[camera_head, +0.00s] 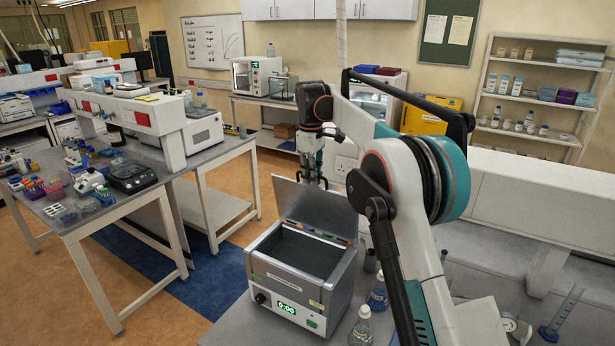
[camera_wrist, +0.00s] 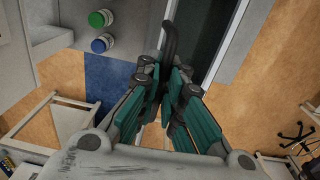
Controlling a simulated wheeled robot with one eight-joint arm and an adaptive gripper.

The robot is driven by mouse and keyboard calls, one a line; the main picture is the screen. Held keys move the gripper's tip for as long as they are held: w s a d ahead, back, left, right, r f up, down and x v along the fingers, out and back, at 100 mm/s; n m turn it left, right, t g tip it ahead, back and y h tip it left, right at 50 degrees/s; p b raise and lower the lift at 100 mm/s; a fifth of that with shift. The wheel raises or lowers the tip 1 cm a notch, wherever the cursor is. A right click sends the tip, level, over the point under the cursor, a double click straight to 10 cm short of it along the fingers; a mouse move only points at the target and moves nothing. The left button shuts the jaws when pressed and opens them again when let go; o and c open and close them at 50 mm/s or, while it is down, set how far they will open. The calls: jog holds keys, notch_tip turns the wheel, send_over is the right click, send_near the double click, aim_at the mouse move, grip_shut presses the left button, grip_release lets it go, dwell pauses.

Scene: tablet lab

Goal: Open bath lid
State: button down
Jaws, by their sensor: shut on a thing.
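The bath (camera_head: 307,280) is a grey metal box with a green lit display on its front. Its lid (camera_head: 315,212) stands raised and nearly upright at the back, and the dark inside of the bath shows. My gripper (camera_head: 314,178) is at the lid's upper edge, partly hidden by it in the head view. In the wrist view my gripper (camera_wrist: 172,78) is shut on the dark curved lid handle (camera_wrist: 170,42).
A bottle with blue liquid (camera_head: 377,293) and a clear bottle (camera_head: 361,328) stand right of the bath. My arm fills the space to the right. A bench with a scale (camera_head: 132,177) and tube racks stands at left, across an open floor strip.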

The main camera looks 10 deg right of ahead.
jog(key=shift+w+d+r, duration=0.15)
jog(key=shift+w+d, duration=0.1)
jog(key=shift+w, duration=0.15)
jog(key=c, duration=1.8)
grip_release()
jog(key=shift+o, duration=0.2)
notch_tip(320, 180, up, 7)
jog(key=shift+r, duration=0.2)
jog(key=shift+s+a, duration=0.1)
jog(key=shift+s, duration=0.1)
